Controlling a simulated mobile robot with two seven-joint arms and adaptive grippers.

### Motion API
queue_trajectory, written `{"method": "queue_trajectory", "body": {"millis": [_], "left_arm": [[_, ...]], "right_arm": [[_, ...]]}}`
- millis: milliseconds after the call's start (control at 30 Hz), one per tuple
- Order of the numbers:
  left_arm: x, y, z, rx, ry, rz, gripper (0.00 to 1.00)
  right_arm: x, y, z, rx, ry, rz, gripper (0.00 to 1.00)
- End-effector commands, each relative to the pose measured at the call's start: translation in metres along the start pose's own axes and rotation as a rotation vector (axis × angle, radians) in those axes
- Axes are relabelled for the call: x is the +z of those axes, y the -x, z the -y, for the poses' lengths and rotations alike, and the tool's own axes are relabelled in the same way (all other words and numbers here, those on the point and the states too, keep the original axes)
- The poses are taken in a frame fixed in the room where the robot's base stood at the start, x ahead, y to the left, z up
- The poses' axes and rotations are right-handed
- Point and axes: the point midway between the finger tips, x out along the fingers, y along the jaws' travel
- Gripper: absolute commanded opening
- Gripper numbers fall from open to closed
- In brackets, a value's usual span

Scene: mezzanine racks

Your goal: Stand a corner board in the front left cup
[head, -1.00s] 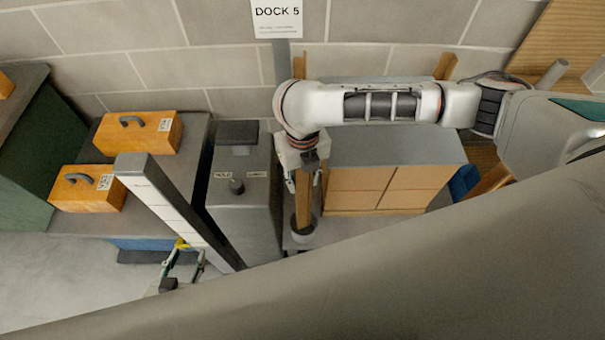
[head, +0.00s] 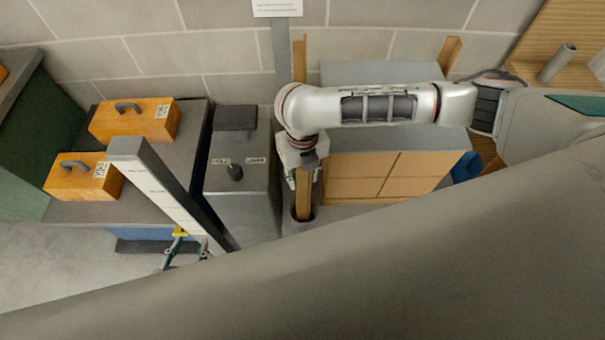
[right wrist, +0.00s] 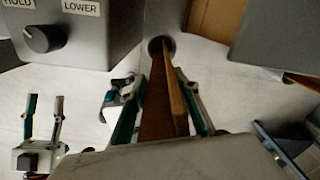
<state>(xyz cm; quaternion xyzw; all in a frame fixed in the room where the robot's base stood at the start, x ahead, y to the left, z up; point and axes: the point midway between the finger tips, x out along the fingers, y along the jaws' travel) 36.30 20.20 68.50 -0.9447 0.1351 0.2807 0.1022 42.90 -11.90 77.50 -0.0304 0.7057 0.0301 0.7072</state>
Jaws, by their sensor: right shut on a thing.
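A brown corner board (head: 303,192) stands roughly upright in my right gripper (head: 304,176), whose fingers are closed around it. The board's lower end is at the mouth of the dark grey front left cup (head: 300,226) and looks inside its rim; how deep is unclear. In the right wrist view the board (right wrist: 178,98) runs between the fingers of my right gripper (right wrist: 164,115) towards the round cup (right wrist: 161,46). My left gripper (head: 186,252) is low at the left with its fingers apart and empty; it also shows in the right wrist view (right wrist: 44,112).
Stacked cartons (head: 362,183) under a grey top stand right of the cup. Other boards rise behind, at left (head: 299,62) and right (head: 450,52). A grey control box (head: 236,178) is left of the cup. Orange cases (head: 135,119) sit on a bench. A grey post is near my left gripper.

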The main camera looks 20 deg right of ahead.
Motion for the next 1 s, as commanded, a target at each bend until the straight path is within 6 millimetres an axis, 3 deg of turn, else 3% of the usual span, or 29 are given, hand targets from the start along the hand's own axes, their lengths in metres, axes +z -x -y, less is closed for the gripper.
{"method": "queue_trajectory", "body": {"millis": [67, 100, 167, 633, 1000], "left_arm": [[0.001, 0.000, 0.000, 0.000, 0.001, 0.001, 0.40], [0.001, 0.000, 0.000, 0.000, 0.001, 0.001, 0.40], [0.000, 0.000, 0.000, 0.000, 0.001, 0.001, 0.40], [-0.003, 0.001, 0.001, -0.002, 0.002, -0.004, 0.40], [-0.003, 0.000, 0.000, -0.002, 0.002, -0.004, 0.40]], "right_arm": [[0.000, 0.000, 0.000, 0.000, 0.000, 0.000, 0.00], [0.000, 0.000, 0.000, 0.000, 0.000, 0.000, 0.33], [0.000, 0.000, 0.000, 0.000, 0.000, 0.000, 0.49], [0.001, 0.008, 0.000, 0.001, 0.000, 0.001, 0.50], [0.002, 0.079, 0.000, 0.000, 0.001, 0.005, 0.50]]}}
